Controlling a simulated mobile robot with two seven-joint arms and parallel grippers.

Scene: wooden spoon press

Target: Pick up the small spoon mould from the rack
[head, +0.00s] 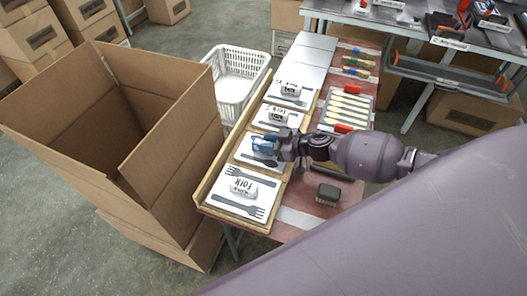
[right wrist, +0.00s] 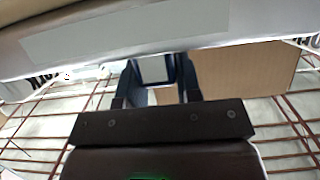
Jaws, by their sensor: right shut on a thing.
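A wooden-edged rack (head: 207,190) holds a row of white moulds with dark utensil shapes and block handles. My right gripper (head: 264,146) is at the third mould from the back, and its blue fingers are shut on that mould's handle. The mould (head: 258,160) shows partly below the fingers; its label is hidden, so I cannot read whether it is the small spoon one. I cannot tell whether it is clear of the rack. In the right wrist view the fingers (right wrist: 156,82) show below a pale slab. My left gripper is not in view.
The nearest mould (head: 225,189) is marked FORK. A large open carton (head: 160,190) stands left of the rack, with a white basket (head: 232,92) behind. A tray of wooden spoons (head: 347,108) and a dark block (head: 328,194) are on the red table, right of the rack.

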